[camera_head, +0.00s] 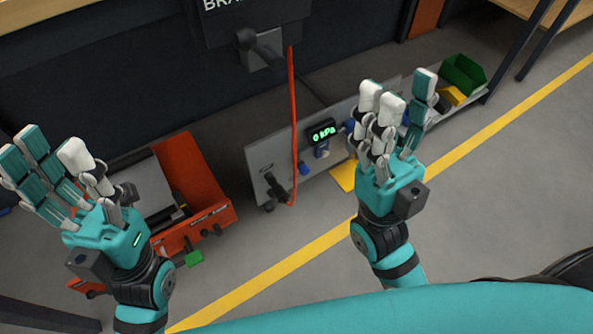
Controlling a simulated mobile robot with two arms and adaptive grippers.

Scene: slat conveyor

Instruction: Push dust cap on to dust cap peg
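A grey panel (262,153) stands on the floor in the middle of the view. A small blue piece (304,169) sits low on its face; I cannot tell whether it is the dust cap or its peg. A dark fitting (275,186) is at the panel's lower left, by the end of a red hose (292,100). A gauge (322,131) reads 0 kPa, with a blue and grey part below it. My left gripper (58,178) is open and empty at the left. My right gripper (396,112) is open and empty, hiding part of the panel's right side.
An orange-red cart (196,178) stands left of the panel, partly behind my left gripper. A green bin (463,74) and a yellow item (453,96) are at the upper right. A dark box (250,18) hangs above. Grey floor with a yellow line (290,268) is clear in front.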

